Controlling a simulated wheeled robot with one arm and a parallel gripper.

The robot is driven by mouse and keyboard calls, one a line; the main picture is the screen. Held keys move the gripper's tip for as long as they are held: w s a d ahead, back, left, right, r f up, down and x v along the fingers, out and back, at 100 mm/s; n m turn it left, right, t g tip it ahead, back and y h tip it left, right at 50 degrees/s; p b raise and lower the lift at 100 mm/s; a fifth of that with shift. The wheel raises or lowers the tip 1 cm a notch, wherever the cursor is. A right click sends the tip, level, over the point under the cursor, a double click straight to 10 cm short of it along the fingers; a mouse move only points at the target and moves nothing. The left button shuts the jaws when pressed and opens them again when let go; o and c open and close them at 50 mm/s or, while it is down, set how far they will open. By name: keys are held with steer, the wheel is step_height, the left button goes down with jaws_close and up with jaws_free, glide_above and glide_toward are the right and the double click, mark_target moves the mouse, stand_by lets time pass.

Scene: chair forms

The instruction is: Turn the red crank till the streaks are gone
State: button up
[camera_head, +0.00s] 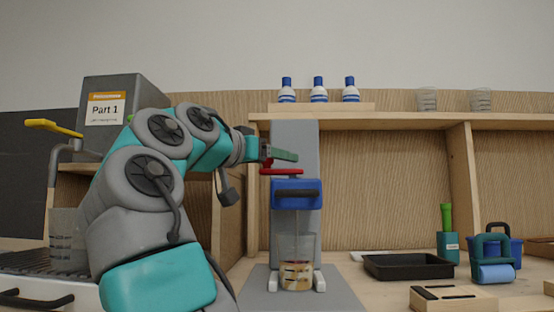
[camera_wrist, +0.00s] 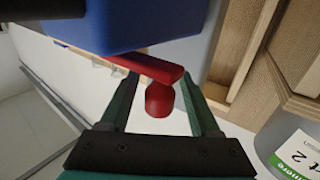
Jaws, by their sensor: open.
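The red crank (camera_head: 281,171) sits on top of the blue mixer head (camera_head: 297,193) on a grey column. In the wrist view the red crank arm (camera_wrist: 146,66) ends in a round red knob (camera_wrist: 159,100), which is between the two dark green fingers of my gripper (camera_wrist: 160,88). The fingers are open, with a gap visible on each side of the knob. In the head view my gripper (camera_head: 280,156) is at the crank, just above its arm. A clear cup (camera_head: 296,248) stands under the mixer head, with uneven yellow-brown and pale contents (camera_head: 296,276) near its bottom.
Blue-white bottles (camera_head: 318,92) stand on the shelf above. A grey "Part 1" container (camera_head: 105,108) and a yellow-handled lever (camera_head: 54,127) are at left.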

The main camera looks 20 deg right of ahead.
steer(key=shift+w+d, duration=0.1)
steer(key=shift+d, duration=0.05)
jaws_close()
stand_by(0.4)
